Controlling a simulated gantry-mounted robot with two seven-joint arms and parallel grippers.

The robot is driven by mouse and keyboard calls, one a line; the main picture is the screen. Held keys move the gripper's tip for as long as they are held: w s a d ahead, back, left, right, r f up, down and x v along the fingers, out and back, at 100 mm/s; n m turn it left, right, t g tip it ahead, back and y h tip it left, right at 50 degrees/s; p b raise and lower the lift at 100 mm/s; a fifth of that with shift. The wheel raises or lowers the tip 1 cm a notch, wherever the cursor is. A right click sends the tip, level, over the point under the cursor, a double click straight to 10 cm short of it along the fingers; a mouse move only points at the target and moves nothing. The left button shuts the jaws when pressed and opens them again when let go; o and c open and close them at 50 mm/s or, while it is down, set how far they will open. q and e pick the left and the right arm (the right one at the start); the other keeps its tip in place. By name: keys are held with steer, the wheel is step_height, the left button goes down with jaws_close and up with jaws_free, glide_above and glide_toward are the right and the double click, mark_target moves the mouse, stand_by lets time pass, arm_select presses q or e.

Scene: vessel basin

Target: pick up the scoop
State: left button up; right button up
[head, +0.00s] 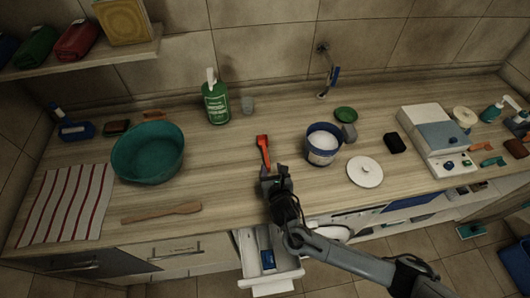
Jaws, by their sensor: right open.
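A red scoop (262,145) lies on the wooden counter in the middle of the head view, its long side running away from me. My right gripper (268,173) is open at the near end of the scoop. The fingers partly hide that end, and I cannot tell whether they touch it. My left gripper is not in view.
A white-and-blue tub (322,156) of white contents stands right of the scoop, with a white lid (365,172) nearby. A green bottle (216,103) stands behind left, and a teal basin (147,155) farther left. A wooden spatula (160,212) lies near the front edge. A drawer (287,276) below is open.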

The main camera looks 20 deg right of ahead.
mark_target(267, 161)
steer(key=shift+a+x, duration=0.15)
steer(key=shift+x, duration=1.65)
steer(key=shift+a+x, duration=0.15)
steer(key=shift+x, duration=1.7)
steer(key=shift+f, duration=0.1)
steer(key=shift+c, duration=0.2)
jaws_close()
